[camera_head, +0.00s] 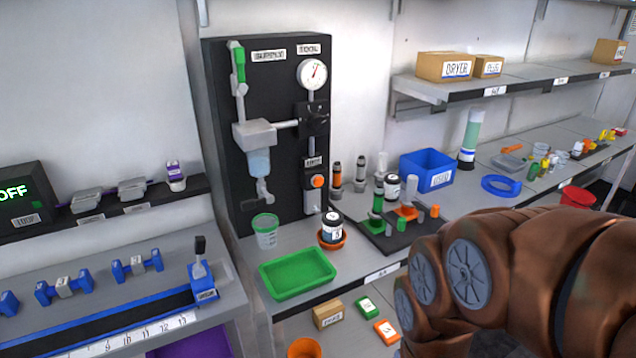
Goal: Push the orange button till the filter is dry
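The orange button (318,181) sits on the lower right of the black upright panel (285,205), below a small label. Nothing touches it in this view. On the panel's left is a grey unit with a bluish translucent bowl (259,163) that looks like the filter; I cannot tell whether it is wet or dry. A green-handled valve (239,66) is above it, and a round gauge (312,74) is at the upper right. My copper-coloured arm fills the lower right, but my gripper is not in view.
A clear cup (265,231), a green tray (297,273) and a labelled jar (331,226) in an orange dish stand before the panel. A black stand with bottles (393,187) and a blue bin (426,170) are to the right. The shelf (431,87) overhangs the right bench.

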